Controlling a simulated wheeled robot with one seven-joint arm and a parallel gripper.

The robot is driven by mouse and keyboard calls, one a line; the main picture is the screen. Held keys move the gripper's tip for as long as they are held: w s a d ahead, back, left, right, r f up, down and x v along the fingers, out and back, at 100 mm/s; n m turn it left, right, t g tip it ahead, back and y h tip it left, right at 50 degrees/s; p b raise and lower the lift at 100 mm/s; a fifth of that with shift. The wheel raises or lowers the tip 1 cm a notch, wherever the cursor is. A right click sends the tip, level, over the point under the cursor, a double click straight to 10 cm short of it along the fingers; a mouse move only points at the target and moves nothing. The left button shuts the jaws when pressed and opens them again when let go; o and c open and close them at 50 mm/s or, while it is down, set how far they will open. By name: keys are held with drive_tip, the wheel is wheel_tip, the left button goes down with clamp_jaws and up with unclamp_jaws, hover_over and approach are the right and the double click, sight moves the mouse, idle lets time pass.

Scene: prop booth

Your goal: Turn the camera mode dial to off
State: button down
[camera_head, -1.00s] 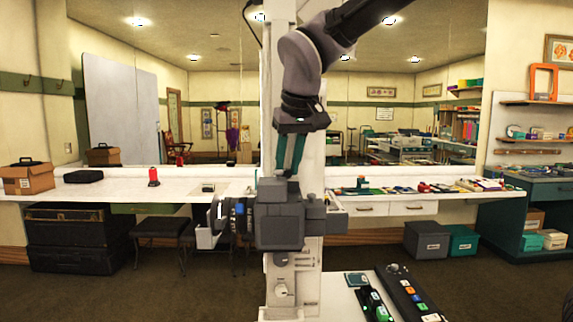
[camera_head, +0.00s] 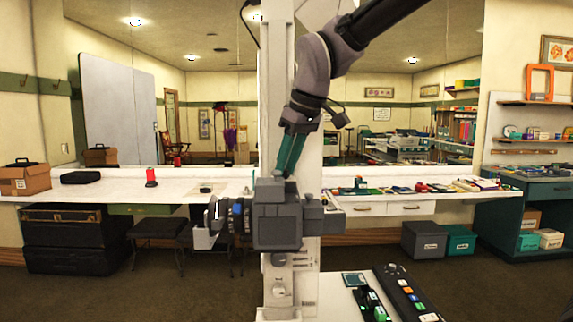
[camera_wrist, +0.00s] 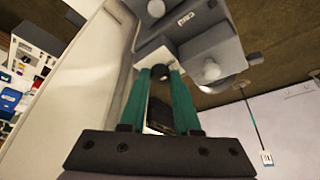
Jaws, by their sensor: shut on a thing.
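The grey boxy camera (camera_head: 278,222), its lens (camera_head: 228,216) pointing left, stands in front of a white column in the head view. In the wrist view its grey body (camera_wrist: 215,55) fills the upper middle. My gripper (camera_head: 287,173) reaches down to the camera's top with its teal fingers. In the wrist view my gripper (camera_wrist: 160,75) is shut on a small dark round knob, the mode dial (camera_wrist: 161,72), between the fingertips. The dial's markings are not readable, so its setting cannot be told. In the head view the fingers hide the dial.
The white column (camera_head: 280,100) stands close behind my gripper. A long white counter (camera_head: 110,188) with small items runs behind it, below a wall mirror. A small table with a black control panel (camera_head: 405,292) is at lower right.

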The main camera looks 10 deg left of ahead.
drive_tip(key=c, duration=0.6)
unclamp_jaws()
